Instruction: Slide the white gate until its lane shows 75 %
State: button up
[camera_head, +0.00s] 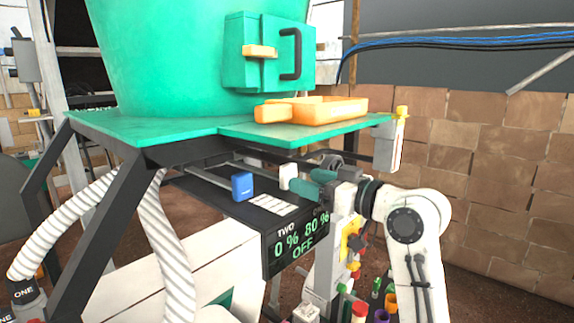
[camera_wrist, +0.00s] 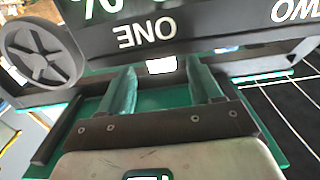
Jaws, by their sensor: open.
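The white gate (camera_head: 288,175) is a small upright block on a rail in the head view, right of the blue gate (camera_head: 242,186). In the wrist view the white block (camera_wrist: 161,65) shows between my fingertips. My gripper (camera_head: 299,180) has its teal fingers apart, at or around the white gate; contact cannot be told. The wrist view shows a gap between the fingers (camera_wrist: 160,75). The black display panel (camera_head: 296,242) reads 0 % under TWO and 80 % to its right, with OFF below. The label over the 80 % is hidden by my arm; the wrist view shows ONE upside down.
A green table edge (camera_head: 290,135) with an orange tray (camera_head: 333,110) overhangs the gates. A grey post (camera_head: 332,262) with coloured knobs stands below my arm. White hoses (camera_head: 165,250) hang at left.

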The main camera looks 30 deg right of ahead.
aim_at(288, 176)
jog(key=shift+w+a, duration=0.15)
jog(key=shift+w, duration=0.1)
jog(key=shift+x, duration=1.9)
jog(key=shift+c, duration=0.2)
jog(key=c, duration=0.9)
jog(key=shift+o, duration=0.2)
